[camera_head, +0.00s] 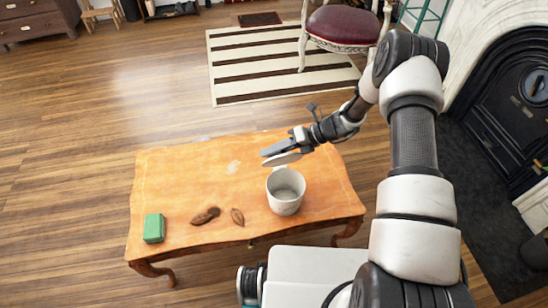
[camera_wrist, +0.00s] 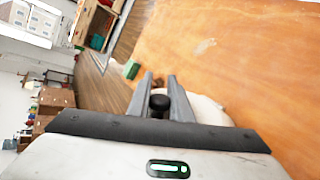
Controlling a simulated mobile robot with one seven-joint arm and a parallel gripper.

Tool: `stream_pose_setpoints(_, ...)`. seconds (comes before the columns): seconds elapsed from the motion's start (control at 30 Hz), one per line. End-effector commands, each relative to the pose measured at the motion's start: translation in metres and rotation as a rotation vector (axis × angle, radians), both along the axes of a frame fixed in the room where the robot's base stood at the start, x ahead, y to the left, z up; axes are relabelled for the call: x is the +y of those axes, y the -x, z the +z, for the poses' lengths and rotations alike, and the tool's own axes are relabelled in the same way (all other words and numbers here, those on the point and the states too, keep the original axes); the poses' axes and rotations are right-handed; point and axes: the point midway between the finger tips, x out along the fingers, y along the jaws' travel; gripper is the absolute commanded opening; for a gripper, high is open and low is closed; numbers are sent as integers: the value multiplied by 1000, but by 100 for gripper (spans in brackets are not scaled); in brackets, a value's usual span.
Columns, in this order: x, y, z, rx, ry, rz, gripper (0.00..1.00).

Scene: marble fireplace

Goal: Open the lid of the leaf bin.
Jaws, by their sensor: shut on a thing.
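The leaf bin (camera_head: 285,205) is a white, round bin standing upright on the wooden table, and its open top shows the inside. My gripper (camera_head: 270,156) is above the table, just behind and above the bin. It is shut on the dark knob (camera_wrist: 159,103) of the lid. The pale lid (camera_head: 286,158) hangs under the fingers, apart from the bin, in the head view. In the wrist view the white lid (camera_wrist: 210,112) shows beside the right finger, and the fingers and gripper body hide part of it.
The wooden table (camera_head: 170,180) carries a green block (camera_head: 154,228) at its front left and two brown leaves (camera_head: 205,216) (camera_head: 237,217) left of the bin. The table's back left is clear. A red-seated chair (camera_head: 343,25) and striped rug (camera_head: 260,60) lie beyond.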

Motion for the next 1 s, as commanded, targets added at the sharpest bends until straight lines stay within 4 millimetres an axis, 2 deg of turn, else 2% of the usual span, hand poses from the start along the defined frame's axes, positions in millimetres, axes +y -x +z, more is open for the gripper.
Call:
stream_pose_setpoints(0.27,6,-16,-1,14,2,-2,0)
stream_pose_setpoints(1.0,6,-16,0,14,0,-3,0)
